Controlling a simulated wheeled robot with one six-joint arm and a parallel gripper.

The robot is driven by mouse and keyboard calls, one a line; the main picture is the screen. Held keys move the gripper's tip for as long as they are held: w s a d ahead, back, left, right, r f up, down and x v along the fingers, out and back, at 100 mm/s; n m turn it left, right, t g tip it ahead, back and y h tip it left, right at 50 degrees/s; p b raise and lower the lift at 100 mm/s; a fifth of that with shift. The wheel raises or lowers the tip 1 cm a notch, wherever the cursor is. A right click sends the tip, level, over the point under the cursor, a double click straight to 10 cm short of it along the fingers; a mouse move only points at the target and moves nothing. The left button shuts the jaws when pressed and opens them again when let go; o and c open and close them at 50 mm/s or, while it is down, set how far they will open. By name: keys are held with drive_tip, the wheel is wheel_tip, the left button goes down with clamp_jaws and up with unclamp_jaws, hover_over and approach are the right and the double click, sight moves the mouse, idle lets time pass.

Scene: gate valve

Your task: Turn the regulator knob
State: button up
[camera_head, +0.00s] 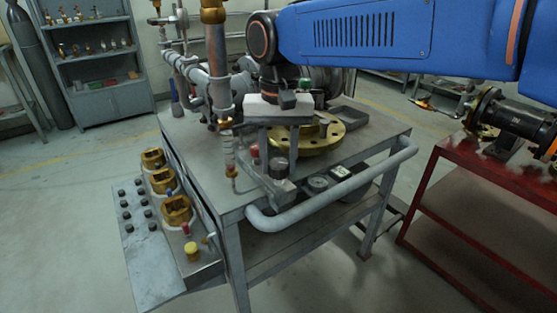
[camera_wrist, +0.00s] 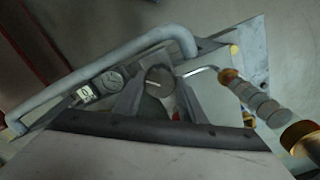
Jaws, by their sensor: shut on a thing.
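The regulator knob (camera_head: 279,164) is a dark round knob near the front edge of the grey cart, behind its handle rail. My gripper (camera_head: 278,172) reaches down over the cart, its two grey fingers on either side of the knob. In the wrist view the knob (camera_wrist: 159,78) shows as a dark disc with a pale line on its face. It sits between the fingertips of my gripper (camera_wrist: 160,84), which are shut on it. The knob's lower body is partly hidden by the fingers.
A thick grey handle rail (camera_head: 334,192) runs close in front. Gauges (camera_head: 317,183) lie right of the knob. A brass flange (camera_head: 322,139) sits behind, and vertical pipes (camera_head: 216,65) stand at left. A red cart (camera_head: 478,190) is at right.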

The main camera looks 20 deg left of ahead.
sight(280, 162)
drive_tip(key=shift+m, duration=0.3)
drive_tip(key=o, duration=1.1)
drive_tip(key=shift+c, duration=0.2)
wheel_tip(280, 162, up, 18)
drive_tip(key=shift+f, duration=0.25)
drive_tip(key=shift+d, duration=0.1)
